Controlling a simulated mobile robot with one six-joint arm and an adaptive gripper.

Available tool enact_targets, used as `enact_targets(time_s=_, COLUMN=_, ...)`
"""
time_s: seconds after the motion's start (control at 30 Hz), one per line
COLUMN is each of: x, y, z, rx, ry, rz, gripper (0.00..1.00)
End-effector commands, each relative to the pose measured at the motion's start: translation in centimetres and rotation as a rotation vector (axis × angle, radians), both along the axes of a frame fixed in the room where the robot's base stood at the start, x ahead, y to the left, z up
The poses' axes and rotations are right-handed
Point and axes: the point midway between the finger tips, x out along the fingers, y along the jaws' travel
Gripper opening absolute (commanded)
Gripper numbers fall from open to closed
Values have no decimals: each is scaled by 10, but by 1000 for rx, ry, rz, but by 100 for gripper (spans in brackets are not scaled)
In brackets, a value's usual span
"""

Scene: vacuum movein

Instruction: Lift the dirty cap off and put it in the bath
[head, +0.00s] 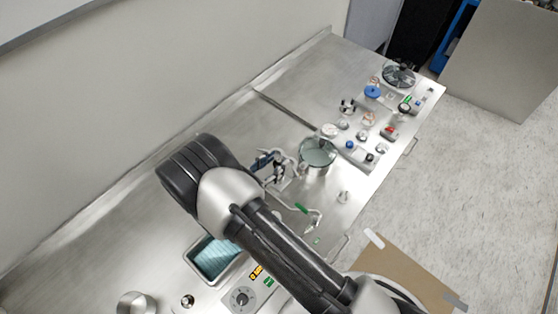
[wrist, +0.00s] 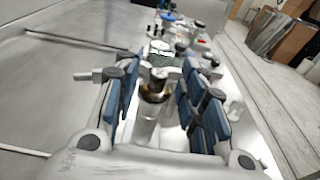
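My gripper (wrist: 163,85) is open, its blue-padded fingers spread to the left and right. A cap with a dark brown, stained band (wrist: 154,93) shows between the fingers in the wrist view, on top of a pale metal upright cylinder (wrist: 146,125). I see a gap on its right side; contact on the left cannot be told. In the head view my gripper (head: 275,163) is over the middle of the steel bench, and the cap cannot be made out clearly there. The bath (head: 213,262), a steel-rimmed basin with blue-green liquid, lies left of my arm.
A glass-topped metal vessel (head: 318,153) stands just right of my gripper. A green-handled tool (head: 303,209) lies nearer the front edge. A control panel (head: 243,299) adjoins the bath. Several small parts crowd the far right of the bench (head: 230,135); its back left is clear.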

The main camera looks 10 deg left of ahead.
Motion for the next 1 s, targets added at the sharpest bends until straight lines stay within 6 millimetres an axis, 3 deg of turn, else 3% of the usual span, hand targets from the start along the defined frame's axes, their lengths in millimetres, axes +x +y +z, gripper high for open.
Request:
enact_targets(time_s=0.17, x=17, y=-10, z=-3, rx=1, ry=0, rz=-1, gripper=38)
enact_targets(time_s=0.43, x=19, y=-11, z=-3, rx=1, ry=0, rz=0, gripper=37)
enact_targets(time_s=0.9, x=19, y=-11, z=-3, rx=1, ry=0, rz=0, gripper=6)
enact_targets(time_s=1.0, x=19, y=-11, z=-3, rx=1, ry=-1, rz=0, gripper=4)
